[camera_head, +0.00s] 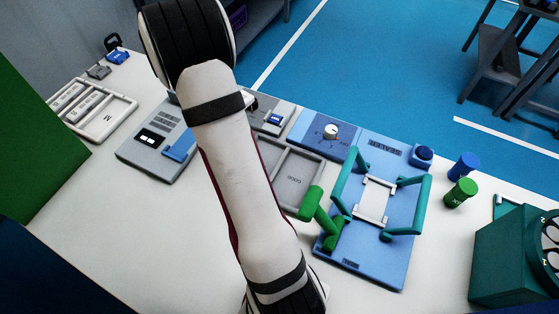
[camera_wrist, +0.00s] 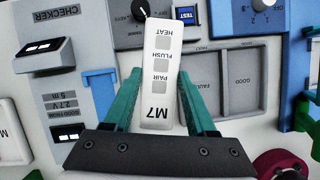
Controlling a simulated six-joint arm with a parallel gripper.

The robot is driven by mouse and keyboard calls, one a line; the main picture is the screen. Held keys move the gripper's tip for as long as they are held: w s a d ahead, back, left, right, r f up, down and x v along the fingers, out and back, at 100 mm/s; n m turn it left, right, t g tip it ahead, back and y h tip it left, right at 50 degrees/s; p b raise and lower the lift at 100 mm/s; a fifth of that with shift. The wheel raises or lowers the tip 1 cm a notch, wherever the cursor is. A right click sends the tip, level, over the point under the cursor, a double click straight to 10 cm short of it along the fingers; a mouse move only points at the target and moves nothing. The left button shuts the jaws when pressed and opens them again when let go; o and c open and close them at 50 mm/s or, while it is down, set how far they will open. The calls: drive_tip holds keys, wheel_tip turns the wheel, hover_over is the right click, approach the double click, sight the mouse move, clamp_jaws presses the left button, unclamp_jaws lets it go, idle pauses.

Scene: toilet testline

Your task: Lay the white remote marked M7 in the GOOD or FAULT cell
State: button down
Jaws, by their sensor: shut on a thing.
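The white remote (camera_wrist: 162,50) marked M7, with grey HEAT, FLUSH and PAIR buttons, is held between the teal fingers of my gripper (camera_wrist: 159,74) in the wrist view. The fingers are shut on its sides near the M7 end. A grey two-cell tray lies below and to the right in that view. Its FAULT cell (camera_wrist: 206,85) is partly behind the right finger, and its GOOD cell (camera_wrist: 245,67) looks empty.
The grey checker (camera_head: 150,160) with a lit display stands left of my arm. A white tray (camera_head: 118,121) with remotes is further left. A blue TEST button (camera_wrist: 187,14) sits behind the cells. A blue fixture (camera_head: 378,262) with teal and green levers stands right of the tray.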

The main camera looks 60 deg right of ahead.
drive_tip(key=s+f+m+g+y, duration=0.2)
drive_tip(key=s+m+g+y, duration=0.1)
drive_tip(key=s+m, duration=0.9)
drive_tip(key=m+t+y, duration=0.4)
drive_tip(key=m+y, duration=0.2)
drive_tip(key=m, duration=1.5)
hover_over(293, 182)
drive_tip(key=d, duration=0.2)
drive_tip(key=shift+m, duration=0.3)
drive_tip(key=f, duration=1)
drive_tip(key=shift+a, duration=0.25)
drive_tip(key=c, duration=0.5)
unclamp_jaws()
